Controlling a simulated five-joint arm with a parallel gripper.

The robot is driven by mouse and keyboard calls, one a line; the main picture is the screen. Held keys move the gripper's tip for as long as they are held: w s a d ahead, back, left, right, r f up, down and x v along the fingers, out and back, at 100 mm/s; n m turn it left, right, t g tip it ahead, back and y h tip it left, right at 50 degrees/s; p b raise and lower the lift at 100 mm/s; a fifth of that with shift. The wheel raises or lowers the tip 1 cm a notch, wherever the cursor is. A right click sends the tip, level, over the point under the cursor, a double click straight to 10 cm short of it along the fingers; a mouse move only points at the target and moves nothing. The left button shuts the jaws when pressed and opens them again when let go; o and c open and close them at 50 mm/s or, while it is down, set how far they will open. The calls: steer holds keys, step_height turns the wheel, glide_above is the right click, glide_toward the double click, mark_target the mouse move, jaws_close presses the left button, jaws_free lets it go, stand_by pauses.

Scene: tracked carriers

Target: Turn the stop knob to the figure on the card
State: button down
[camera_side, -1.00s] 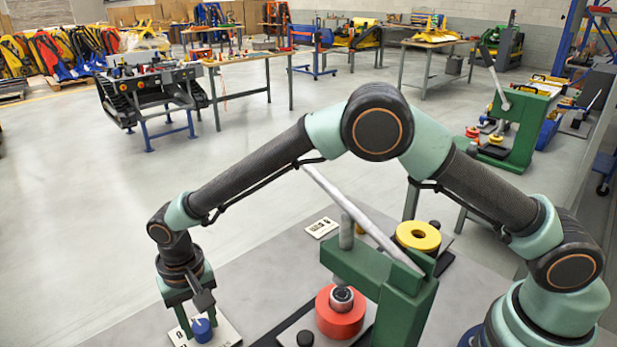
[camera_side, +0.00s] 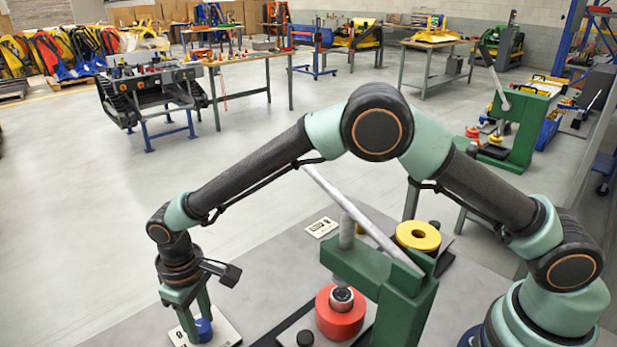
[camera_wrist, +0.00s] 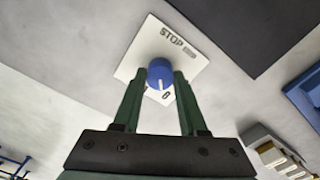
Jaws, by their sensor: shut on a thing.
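The blue stop knob (camera_side: 204,330) stands on a white plate (camera_side: 228,333) at the bench's front left. In the wrist view, the knob (camera_wrist: 160,70) carries a white line pointing down the picture towards a figure on the plate (camera_wrist: 193,66), partly hidden and hard to read. The plate is printed STOP. My gripper (camera_wrist: 160,76) is shut on the knob, one finger on each side. It points down in the side view (camera_side: 195,328). A small white card (camera_side: 321,227) with dark print lies further back; its figure is too small to read surely.
A green press (camera_side: 375,270) with a long pale lever stands right of my gripper. A yellow ring (camera_side: 418,236) lies behind. Bare grey bench surrounds the plate.

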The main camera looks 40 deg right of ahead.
mark_target(200, 325)
steer(key=shift+n, duration=0.4)
steer(key=shift+c, duration=2.2)
jaws_free()
steer(key=shift+r, duration=0.1)
step_height(200, 325, up, 12)
